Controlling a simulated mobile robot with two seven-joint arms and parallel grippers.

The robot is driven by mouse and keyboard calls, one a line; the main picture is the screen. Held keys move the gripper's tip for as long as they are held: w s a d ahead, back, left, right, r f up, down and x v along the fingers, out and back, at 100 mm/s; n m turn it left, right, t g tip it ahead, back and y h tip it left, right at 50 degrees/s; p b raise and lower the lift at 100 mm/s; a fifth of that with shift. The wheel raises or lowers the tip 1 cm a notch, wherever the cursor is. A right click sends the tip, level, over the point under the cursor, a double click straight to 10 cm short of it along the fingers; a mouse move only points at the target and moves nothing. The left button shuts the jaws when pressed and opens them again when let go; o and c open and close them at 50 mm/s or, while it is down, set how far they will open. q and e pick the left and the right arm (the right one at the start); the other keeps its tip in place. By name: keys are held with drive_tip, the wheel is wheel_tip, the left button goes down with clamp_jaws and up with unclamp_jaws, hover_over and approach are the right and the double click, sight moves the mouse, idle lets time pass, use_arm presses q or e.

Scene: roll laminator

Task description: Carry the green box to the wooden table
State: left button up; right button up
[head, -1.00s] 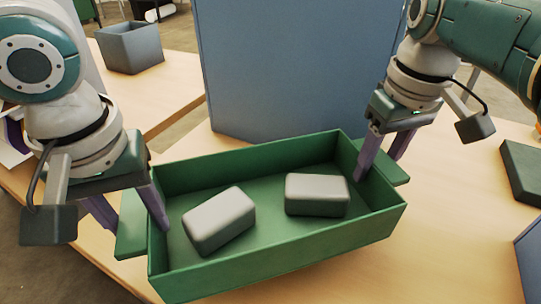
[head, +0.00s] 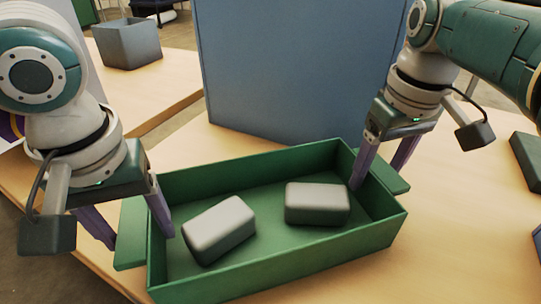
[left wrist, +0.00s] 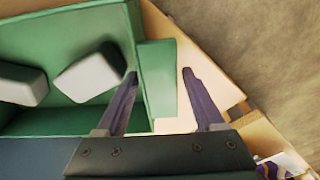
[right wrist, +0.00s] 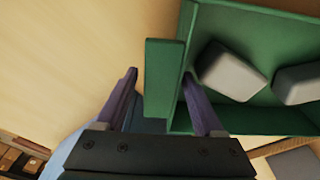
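The green box (head: 270,272) is an open tray with a ledge at each end. It sits over a light wooden tabletop (head: 455,235); whether it touches the top is hard to tell. Two grey blocks (head: 219,230) (head: 317,204) lie inside. My left gripper (left wrist: 158,73) straddles the box's left ledge (left wrist: 158,80), one finger inside the wall and one outside, with a small gap at the outer finger. My right gripper (right wrist: 160,71) straddles the right ledge (right wrist: 163,85) likewise, its outer finger clear of it. Both are open.
A tall blue panel (head: 300,70) stands on the tabletop behind the box. Another wooden table (head: 180,78) at back left holds a grey-blue bin (head: 128,43). A dark green object (head: 528,160) lies at the right.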

use_arm(q)
drive_tip(key=shift+o, duration=0.4)
use_arm(e)
drive_tip(key=shift+o, duration=0.5)
use_arm(q)
drive_tip(key=shift+r, duration=0.1)
use_arm(e)
drive_tip(key=shift+r, duration=0.1)
use_arm(q)
wheel_tip(320, 180, up, 12)
drive_tip(key=s, duration=0.1)
drive_tip(key=shift+s+d, duration=0.2)
drive_tip(key=shift+d, duration=0.1)
use_arm(e)
wheel_tip(320, 180, up, 12)
drive_tip(key=s, duration=0.1)
drive_tip(key=shift+s+d, duration=0.15)
drive_tip(key=shift+s, duration=0.1)
